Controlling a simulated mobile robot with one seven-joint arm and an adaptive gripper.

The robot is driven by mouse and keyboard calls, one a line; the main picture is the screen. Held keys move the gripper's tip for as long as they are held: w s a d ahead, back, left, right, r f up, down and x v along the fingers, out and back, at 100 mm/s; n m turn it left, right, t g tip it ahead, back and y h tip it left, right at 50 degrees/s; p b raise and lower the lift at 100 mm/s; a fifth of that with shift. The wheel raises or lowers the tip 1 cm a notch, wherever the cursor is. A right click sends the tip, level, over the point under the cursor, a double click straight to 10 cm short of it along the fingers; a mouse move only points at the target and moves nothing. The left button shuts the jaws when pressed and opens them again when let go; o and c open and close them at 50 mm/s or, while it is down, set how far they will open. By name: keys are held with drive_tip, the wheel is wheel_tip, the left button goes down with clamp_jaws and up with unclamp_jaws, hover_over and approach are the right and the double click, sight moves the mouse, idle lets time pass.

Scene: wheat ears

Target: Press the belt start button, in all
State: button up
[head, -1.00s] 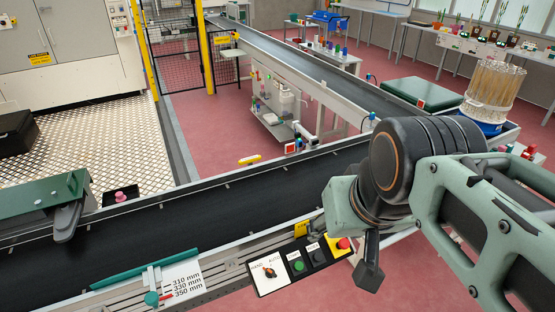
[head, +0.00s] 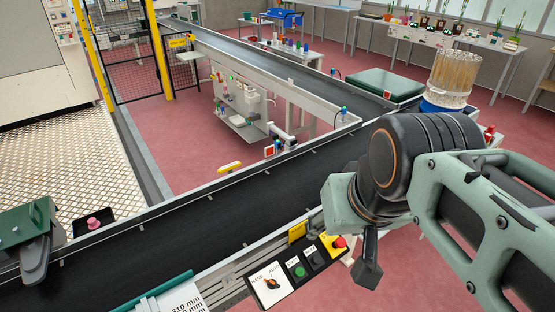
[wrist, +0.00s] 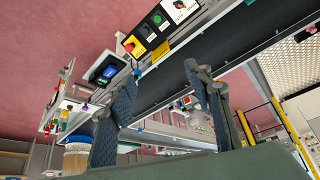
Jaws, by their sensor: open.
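A green-topped fixture (head: 28,225) and a pink knob (head: 93,223) stand by the belt at left. A length scale (head: 178,300) lies left of the panel. A tub of wheat ears (head: 452,80) stands behind my arm. Red floor lies beyond the belt.

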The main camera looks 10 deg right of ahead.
drive_tip(key=shift+c, duration=0.3)
clamp_jaws()
idle(1.1)
